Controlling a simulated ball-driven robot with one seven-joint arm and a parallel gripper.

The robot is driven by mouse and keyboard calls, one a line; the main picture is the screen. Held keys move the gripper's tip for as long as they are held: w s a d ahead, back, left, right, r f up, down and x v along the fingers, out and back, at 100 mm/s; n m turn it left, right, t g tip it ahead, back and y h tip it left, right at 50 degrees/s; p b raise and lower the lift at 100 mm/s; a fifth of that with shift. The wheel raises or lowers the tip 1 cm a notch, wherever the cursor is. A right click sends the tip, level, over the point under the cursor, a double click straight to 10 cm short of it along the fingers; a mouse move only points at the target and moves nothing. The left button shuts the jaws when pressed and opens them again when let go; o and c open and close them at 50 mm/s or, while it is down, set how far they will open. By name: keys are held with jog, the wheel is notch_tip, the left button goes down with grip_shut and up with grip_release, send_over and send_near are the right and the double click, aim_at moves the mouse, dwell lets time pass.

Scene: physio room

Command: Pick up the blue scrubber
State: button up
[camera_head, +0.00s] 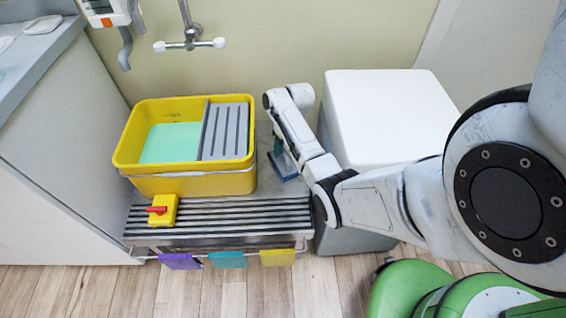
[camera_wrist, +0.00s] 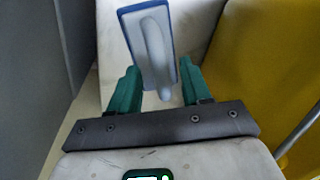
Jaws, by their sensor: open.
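The blue scrubber (camera_head: 287,172) lies on the grey bench just right of the yellow bucket, partly hidden by my arm. In the wrist view the scrubber (camera_wrist: 147,40) shows a blue-edged flat pad with a raised light grey handle, tilted slightly in the picture. My gripper (camera_wrist: 158,68) has green fingers, which stand apart on either side of the handle's near end. I cannot tell whether they touch it. In the head view my gripper (camera_head: 278,147) is small and points down above the scrubber, mostly hidden by my wrist.
The yellow bucket (camera_head: 190,184) with green water and a grey grate stands close left of my gripper. A large white-topped box (camera_head: 390,110) stands close on the right. A yellow object with a red handle (camera_head: 162,210) sits on the bench's slatted front. A tap (camera_head: 190,43) is above.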

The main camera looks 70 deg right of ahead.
aim_at(286, 169)
jog(key=f, duration=0.2)
jog(key=shift+w+a+f+b, duration=0.15)
jog(key=shift+a+f+b, duration=0.1)
jog(key=shift+f+b, duration=0.1)
jog(key=shift+r, duration=0.1)
grip_shut()
